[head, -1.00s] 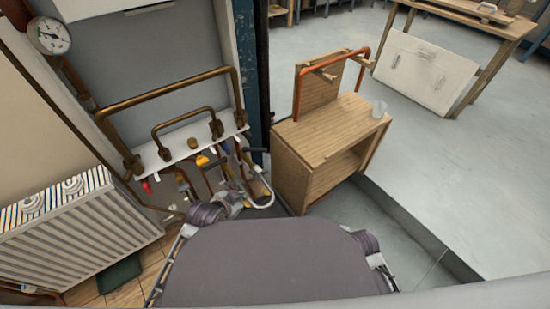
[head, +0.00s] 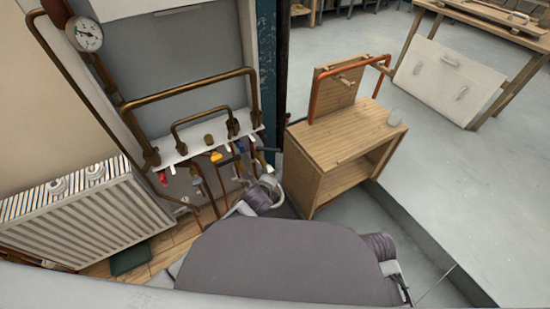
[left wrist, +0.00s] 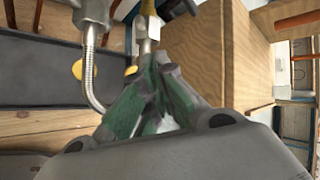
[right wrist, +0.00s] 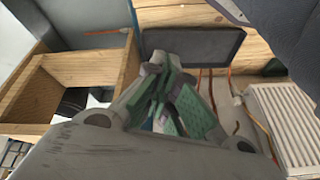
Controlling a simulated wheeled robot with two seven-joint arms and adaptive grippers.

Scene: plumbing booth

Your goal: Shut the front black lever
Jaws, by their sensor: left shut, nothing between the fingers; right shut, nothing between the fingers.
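In the head view, valves with small coloured handles hang below the white ledge (head: 190,149), among them a red handle (head: 163,178) and a yellow one (head: 216,156). A thin dark bar that may be the black lever (head: 268,150) sticks out at the right end of the row; its setting cannot be told. My left gripper (left wrist: 157,64) is shut and empty in the left wrist view, close to a metal valve fitting (left wrist: 147,28); touching cannot be told. My right gripper (right wrist: 163,66) is shut and empty, away from the valves. Neither gripper's fingertips show clearly in the head view.
Copper pipes (head: 190,89) and a gauge (head: 84,34) are above the valves. A white radiator (head: 85,215) stands left, a wooden cabinet (head: 345,135) right. A braided hose (left wrist: 90,70) hangs beside my left gripper. The grey floor (head: 470,180) farther right is open.

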